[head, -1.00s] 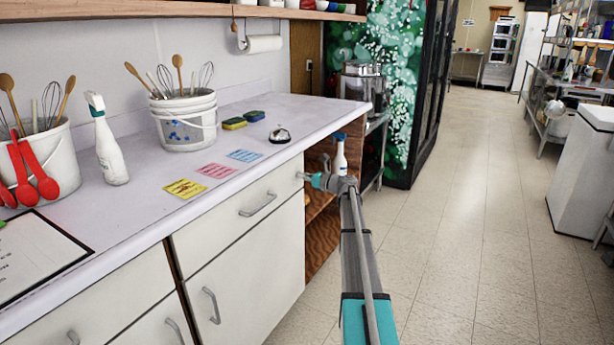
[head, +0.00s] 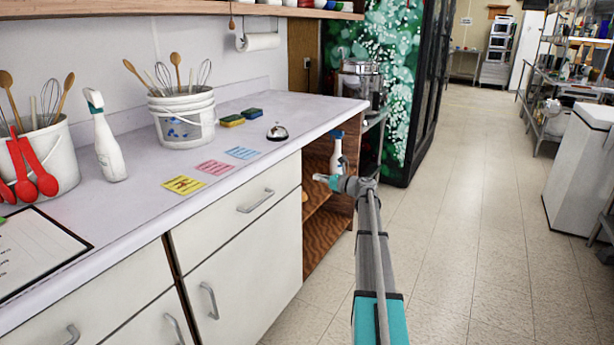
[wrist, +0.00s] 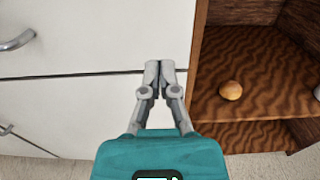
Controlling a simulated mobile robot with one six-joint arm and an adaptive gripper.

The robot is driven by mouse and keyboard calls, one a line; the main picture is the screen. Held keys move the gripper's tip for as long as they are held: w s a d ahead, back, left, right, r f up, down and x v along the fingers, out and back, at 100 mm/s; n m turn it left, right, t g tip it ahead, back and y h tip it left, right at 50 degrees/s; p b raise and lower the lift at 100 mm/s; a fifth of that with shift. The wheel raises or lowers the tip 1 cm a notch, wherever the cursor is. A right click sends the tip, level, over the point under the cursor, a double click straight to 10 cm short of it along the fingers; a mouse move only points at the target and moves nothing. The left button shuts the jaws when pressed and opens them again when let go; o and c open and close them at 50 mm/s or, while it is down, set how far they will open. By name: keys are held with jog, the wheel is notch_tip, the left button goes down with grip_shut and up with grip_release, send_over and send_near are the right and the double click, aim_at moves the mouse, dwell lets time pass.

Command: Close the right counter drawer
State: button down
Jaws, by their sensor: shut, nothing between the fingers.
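The right counter drawer (head: 220,223) is the white front under the counter edge, with a grey bar handle (head: 256,201). Its face looks flush with the cabinet door (head: 240,270) below it. In the wrist view, the drawer front (wrist: 100,35) fills the upper left, with its handle (wrist: 16,41) at the left edge and a thin dark seam under it. My gripper (head: 320,178) is to the right of the drawer, in front of the open shelf, apart from the front. In the wrist view, my gripper (wrist: 160,66) has its fingertips together, with nothing between them.
The open wooden shelf (head: 328,240) right of the drawer holds a round bun-like item (wrist: 231,90). A spray bottle (head: 337,155) stands beyond my gripper. The counter bears a bell (head: 277,133), sponges, notes and utensil buckets.

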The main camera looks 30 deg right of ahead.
jog(key=shift+v, duration=2.95)
jog(key=shift+a, duration=0.15)
jog(key=s+a+f+n+g, duration=0.25)
jog(key=a+f+n, duration=0.2)
jog(key=a, duration=0.65)
jog(key=s+a+f+n+g, duration=0.25)
jog(key=a+n+g, duration=0.2)
jog(key=a, duration=0.55)
jog(key=s+a+f+n+g, duration=0.25)
jog(key=a+f+n, duration=0.3)
jog(key=a, duration=0.55)
jog(key=s+a+f+n+g+h, duration=0.35)
jog(key=s+a+n, duration=0.4)
jog(key=s, duration=0.25)
jog(key=s+a+f+n+g+h, duration=0.3)
jog(key=s+a+n+h, duration=0.25)
jog(key=s+n, duration=0.35)
notch_tip(320, 180, up, 33)
jog(key=s+p, duration=0.1)
jog(key=p, duration=3.1)
jog(key=shift+a+m+p, duration=0.3)
jog(key=shift+m, duration=0.1)
